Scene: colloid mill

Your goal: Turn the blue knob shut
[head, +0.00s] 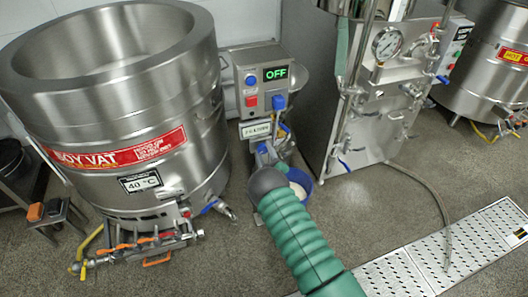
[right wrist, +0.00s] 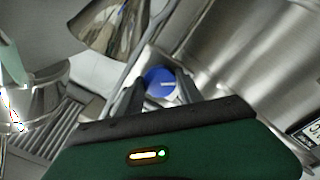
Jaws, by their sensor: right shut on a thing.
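In the right wrist view, the blue knob (right wrist: 159,82) shows as a round blue face with a pale mark. It sits between the two dark fingers of my right gripper (right wrist: 158,92), which is shut on it. In the head view my green right arm reaches up to the mill below the control box (head: 262,78); its dark wrist hides most of the gripper and what it holds. My left gripper is in neither view.
The control box reads OFF and carries red and blue controls. A large steel vat (head: 110,90) stands at the left, with pipes and valves low at its front. A steel cabinet with gauges (head: 386,43) stands at the right. A drain grate (head: 460,250) lies in the floor.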

